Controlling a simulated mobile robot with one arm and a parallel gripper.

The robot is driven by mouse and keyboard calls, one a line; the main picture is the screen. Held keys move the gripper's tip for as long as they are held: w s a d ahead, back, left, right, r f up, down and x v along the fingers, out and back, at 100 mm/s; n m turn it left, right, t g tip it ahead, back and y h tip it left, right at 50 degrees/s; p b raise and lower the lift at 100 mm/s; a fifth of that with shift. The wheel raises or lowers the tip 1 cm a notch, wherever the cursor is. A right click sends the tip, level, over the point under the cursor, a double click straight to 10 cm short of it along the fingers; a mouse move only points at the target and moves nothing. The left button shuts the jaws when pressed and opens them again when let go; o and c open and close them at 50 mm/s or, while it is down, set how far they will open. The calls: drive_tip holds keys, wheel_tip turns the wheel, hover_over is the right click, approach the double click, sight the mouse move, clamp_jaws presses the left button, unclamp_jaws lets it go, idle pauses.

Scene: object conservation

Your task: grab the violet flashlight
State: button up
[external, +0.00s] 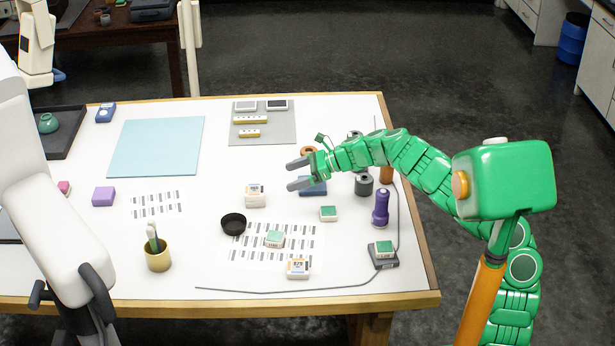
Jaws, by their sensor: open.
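The violet flashlight (380,208) stands upright on the right part of the white table, close to the right edge. My gripper (290,175), at the end of the green arm, is open and empty. It is above the table to the left of the flashlight and farther back, pointing left. The flashlight stands clear of my gripper.
A blue box (316,188) lies beneath my gripper. Dark grey spools (364,186) and a small green-topped box (328,212) are near the flashlight. Another green-topped box sits on a dark block (384,262) in front of it. A dark cable runs along the table's right side.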

drive_tip(key=shift+c, duration=0.3)
drive_tip(key=c, duration=0.3)
drive_tip(key=shift+c, duration=0.2)
